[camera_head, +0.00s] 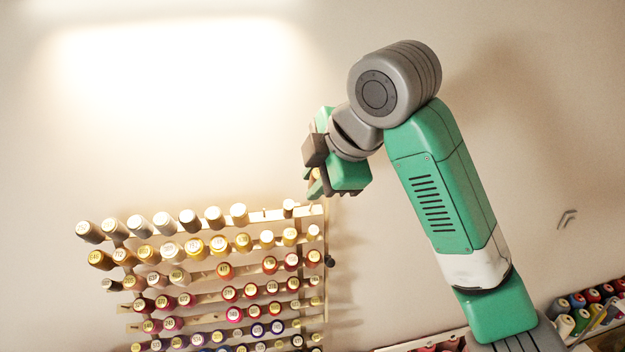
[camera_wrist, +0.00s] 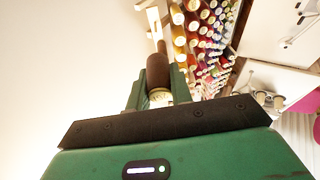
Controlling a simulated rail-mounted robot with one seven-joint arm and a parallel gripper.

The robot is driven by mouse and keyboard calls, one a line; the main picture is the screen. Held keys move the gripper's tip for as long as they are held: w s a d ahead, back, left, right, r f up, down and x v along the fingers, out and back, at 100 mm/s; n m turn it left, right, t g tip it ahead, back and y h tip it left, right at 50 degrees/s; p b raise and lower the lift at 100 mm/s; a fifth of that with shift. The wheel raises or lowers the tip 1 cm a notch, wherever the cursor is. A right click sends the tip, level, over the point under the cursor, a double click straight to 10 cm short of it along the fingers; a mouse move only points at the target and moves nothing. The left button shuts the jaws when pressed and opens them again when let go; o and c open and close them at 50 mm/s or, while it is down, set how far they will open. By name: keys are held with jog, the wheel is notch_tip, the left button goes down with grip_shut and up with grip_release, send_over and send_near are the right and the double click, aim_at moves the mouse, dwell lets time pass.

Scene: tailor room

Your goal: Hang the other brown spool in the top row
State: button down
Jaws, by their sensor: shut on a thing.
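In the wrist view a dark brown spool (camera_wrist: 157,70) sits between the green fingers of my gripper (camera_wrist: 160,92), which is shut on it. The spool's pale end faces the camera. In the head view my gripper (camera_head: 317,184) is just above the top right corner of the wooden thread rack (camera_head: 325,262); the held spool cannot be made out clearly there. The top row (camera_head: 257,215) carries several spools, with a brown spool (camera_head: 89,231) at its far left.
Lower rows hold closely spaced spools of many colours. More spools stand in a holder (camera_head: 580,312) at the lower right. In the wrist view a white table (camera_wrist: 270,82) lies to the right. The wall above the rack is clear.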

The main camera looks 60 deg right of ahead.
jog(key=f, duration=0.1)
jog(key=w+d+f+b, duration=0.1)
jog(key=f, duration=0.1)
jog(key=shift+w+d+f+b, duration=0.2)
jog(key=shift+d+f+b, duration=0.15)
jog(key=shift+d+b, duration=0.05)
jog(key=shift+w+d+f, duration=0.1)
jog(key=shift+f, duration=0.05)
dwell(0.3)
jog(key=shift+w+d+f, duration=0.25)
jog(key=shift+d+f, duration=0.05)
jog(key=shift+f, duration=0.3)
jog(key=shift+w+d+f, duration=0.2)
jog(key=shift+d+f, duration=0.1)
jog(key=shift+f, duration=0.25)
jog(key=shift+f, duration=0.1)
jog(key=shift+w+d+f, duration=0.3)
jog(key=shift+d+f, duration=0.1)
jog(key=shift+f, duration=0.35)
jog(key=c, duration=1.2)
grip_release()
jog(key=shift+o, duration=0.2)
jog(key=b+v, duration=0.2)
jog(key=v, duration=0.5)
jog(key=shift+s+r, duration=0.2)
jog(key=shift+r, duration=0.1)
